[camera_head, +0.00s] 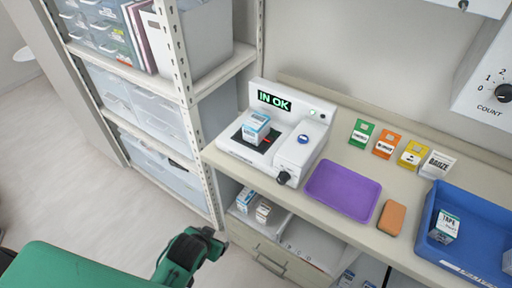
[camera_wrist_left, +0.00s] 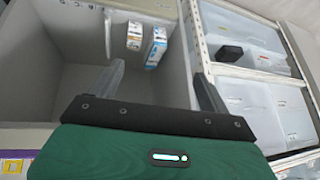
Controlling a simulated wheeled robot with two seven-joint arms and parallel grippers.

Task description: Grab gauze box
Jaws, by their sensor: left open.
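A white-and-blue box (camera_head: 256,129) sits on the dark plate of a white device on the counter. Two small boxes, one blue-and-white (camera_head: 245,199) and one white (camera_head: 263,211), stand in the open compartment under the counter. In the left wrist view a white box (camera_wrist_left: 134,36) and a blue-and-white box (camera_wrist_left: 157,47) stand inside a grey compartment. I cannot read which box is gauze. My left gripper (camera_head: 212,242) is low in front of the counter, left of the compartment boxes. In its wrist view the gripper (camera_wrist_left: 161,88) is open and empty, short of those boxes. My right gripper is out of view.
The white device (camera_head: 298,151) reads "IN OK". A purple tray (camera_head: 343,191), an orange block (camera_head: 391,217) and a blue bin (camera_head: 470,215) occupy the counter. A shelf rack (camera_head: 186,100) with clear drawers stands left. Floor (camera_head: 60,150) is open at left.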

